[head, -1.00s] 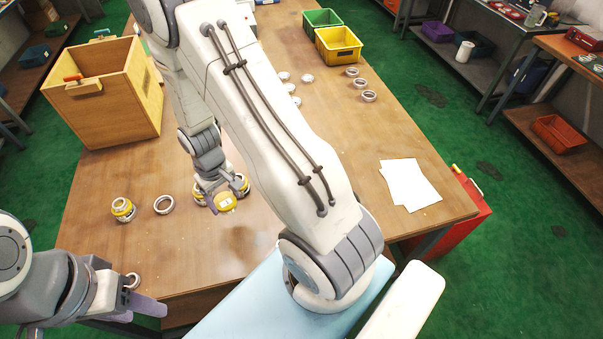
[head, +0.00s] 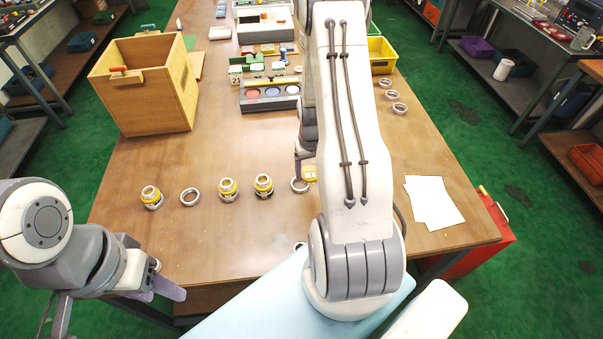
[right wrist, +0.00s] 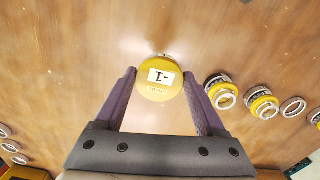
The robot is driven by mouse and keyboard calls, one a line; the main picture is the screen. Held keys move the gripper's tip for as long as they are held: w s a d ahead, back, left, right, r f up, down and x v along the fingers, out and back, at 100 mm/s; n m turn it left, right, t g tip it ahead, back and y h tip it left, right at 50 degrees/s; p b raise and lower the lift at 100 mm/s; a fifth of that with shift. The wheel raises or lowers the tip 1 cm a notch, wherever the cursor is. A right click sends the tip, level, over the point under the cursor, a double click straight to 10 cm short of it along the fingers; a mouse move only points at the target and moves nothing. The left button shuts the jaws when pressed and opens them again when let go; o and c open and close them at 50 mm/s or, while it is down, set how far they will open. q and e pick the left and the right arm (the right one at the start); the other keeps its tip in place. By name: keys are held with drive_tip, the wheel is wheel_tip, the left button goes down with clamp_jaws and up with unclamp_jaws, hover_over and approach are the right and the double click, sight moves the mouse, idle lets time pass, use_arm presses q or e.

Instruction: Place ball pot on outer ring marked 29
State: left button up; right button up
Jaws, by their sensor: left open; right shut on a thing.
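My right gripper (head: 304,166) is shut on a yellow ball pot (head: 309,173), mostly hidden by my arm. In the right wrist view its round yellow top with a white label (right wrist: 160,78) sits between the fingers (right wrist: 160,84). A silver ring (head: 299,185) lies just beside or under the held pot; I cannot tell which. A bare outer ring (head: 190,197) lies on the table to the left. Rings with yellow pots on them stand along the same row (head: 152,197), (head: 228,189), (head: 263,186). No 29 is readable on any ring. My left gripper (head: 165,291) is open and empty at the front left.
A wooden box (head: 145,85) stands at the back left of the table. A tray with coloured discs (head: 270,94) is at the back centre. Several silver rings (head: 392,96) and a yellow bin (head: 381,56) are at the back right. White papers (head: 433,203) lie at right.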

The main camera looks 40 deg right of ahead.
drive_tip(key=p, duration=0.1)
hover_over(300, 184)
wheel_tip(300, 184, down, 3)
drive_tip(key=shift+d+r, duration=0.1)
drive_tip(key=shift+r, duration=0.05)
wheel_tip(300, 184, down, 4)
drive_tip(key=shift+r+p, duration=0.2)
drive_tip(key=shift+p, duration=0.55)
drive_tip(key=shift+f, duration=0.15)
drive_tip(key=shift+f, duration=0.1)
drive_tip(key=shift+f, duration=0.15)
drive_tip(key=o, duration=1.5)
drive_tip(key=shift+c, duration=0.2)
